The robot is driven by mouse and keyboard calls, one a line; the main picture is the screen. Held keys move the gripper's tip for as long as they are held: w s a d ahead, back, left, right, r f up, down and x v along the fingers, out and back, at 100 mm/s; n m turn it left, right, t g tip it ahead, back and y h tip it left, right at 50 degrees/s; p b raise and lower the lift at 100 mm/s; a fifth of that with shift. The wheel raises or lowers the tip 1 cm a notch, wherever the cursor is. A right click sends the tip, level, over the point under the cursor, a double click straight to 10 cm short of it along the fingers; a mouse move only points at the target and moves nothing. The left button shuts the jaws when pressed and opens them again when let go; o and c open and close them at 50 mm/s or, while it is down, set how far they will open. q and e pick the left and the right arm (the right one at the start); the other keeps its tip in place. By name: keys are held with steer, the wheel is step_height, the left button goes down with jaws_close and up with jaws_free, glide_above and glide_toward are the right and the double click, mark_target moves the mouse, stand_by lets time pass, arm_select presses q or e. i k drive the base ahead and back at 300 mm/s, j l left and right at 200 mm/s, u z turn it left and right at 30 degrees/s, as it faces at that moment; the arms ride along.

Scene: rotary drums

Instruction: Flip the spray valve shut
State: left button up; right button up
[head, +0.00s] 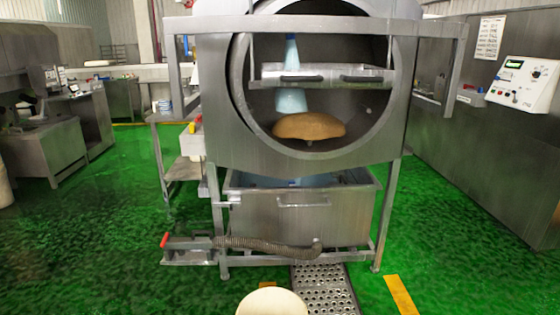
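A steel rotary drum (236,88) stands ahead of me with its round mouth facing me. Pale blue cone shapes (291,99), which look like spray, show above and below a steel bar with dark handles (320,75) across the mouth. A tan rounded mass (309,126) lies inside the drum. A small yellow and red handle (193,126) sits at the frame's left side. A red-tipped lever (165,240) sticks out low on the left, by a ribbed hose (265,244). I cannot tell which one is the spray valve. Neither gripper is in view.
A steel tub (300,220) sits under the drum, with a perforated drain grate (325,289) in front. A control panel (523,84) is on the right, and steel machines (45,150) stand left. Green floor is clear on both sides.

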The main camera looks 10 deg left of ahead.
mark_target(187, 52)
steer(key=i+j, duration=0.15)
steer(key=j, duration=0.35)
steer(key=i+j, duration=0.1)
steer(key=j, duration=0.4)
steer(key=i+j, duration=0.15)
steer(key=j, duration=0.4)
steer(key=i+j, duration=0.1)
steer(key=j, duration=0.4)
steer(key=i+j+z, duration=0.1)
steer(key=j, duration=0.4)
steer(key=i+j, duration=0.15)
steer(key=j, duration=0.4)
steer(key=i+j, duration=0.15)
steer(key=j, duration=0.35)
steer(key=i+j, duration=0.1)
steer(key=j, duration=0.4)
steer(key=i+u, duration=0.1)
steer(key=i, duration=0.3)
steer(key=i+l+u, duration=0.15)
steer(key=i, duration=0.25)
steer(key=i+l+u, duration=0.1)
steer(key=i, duration=0.3)
